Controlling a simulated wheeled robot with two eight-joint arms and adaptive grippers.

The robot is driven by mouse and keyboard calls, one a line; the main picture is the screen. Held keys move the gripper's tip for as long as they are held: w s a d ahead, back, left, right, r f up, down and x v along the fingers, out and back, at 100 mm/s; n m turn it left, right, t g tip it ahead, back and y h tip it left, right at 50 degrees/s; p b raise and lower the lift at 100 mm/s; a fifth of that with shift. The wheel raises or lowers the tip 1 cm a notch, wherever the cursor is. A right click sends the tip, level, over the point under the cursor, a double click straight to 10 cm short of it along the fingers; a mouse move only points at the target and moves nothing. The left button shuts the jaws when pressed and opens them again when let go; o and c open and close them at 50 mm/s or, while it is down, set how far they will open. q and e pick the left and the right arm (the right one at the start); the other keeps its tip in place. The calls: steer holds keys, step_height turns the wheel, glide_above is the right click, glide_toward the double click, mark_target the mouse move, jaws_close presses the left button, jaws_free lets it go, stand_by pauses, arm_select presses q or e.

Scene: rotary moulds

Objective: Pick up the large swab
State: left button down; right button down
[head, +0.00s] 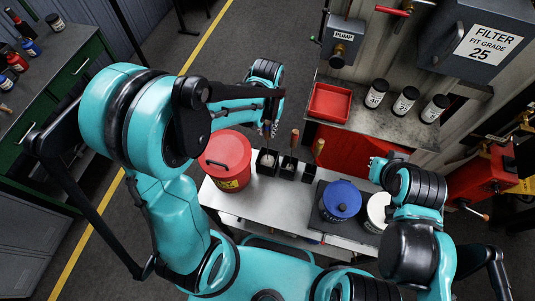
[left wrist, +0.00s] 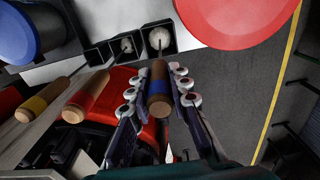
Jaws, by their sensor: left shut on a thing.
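In the head view the left gripper (head: 269,122) is above the leftmost black cup (head: 265,168), and the fingers partly hide the handle.
A red lidded bucket (head: 226,160) stands left of the cups. A blue-lidded pot (head: 341,201) and a white-topped pot (head: 378,211) stand at right. Behind are a red tray (head: 330,102) and several dark jars (head: 405,103) on a counter. Bare bench top lies in front of the cups.

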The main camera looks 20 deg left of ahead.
arm_select(q)
steer(key=shift+r, duration=0.1)
step_height(320, 180, up, 18)
steer(key=shift+p, duration=0.45)
steer(key=c, duration=1.9)
jaws_free()
steer(key=shift+c, duration=0.2)
jaws_close()
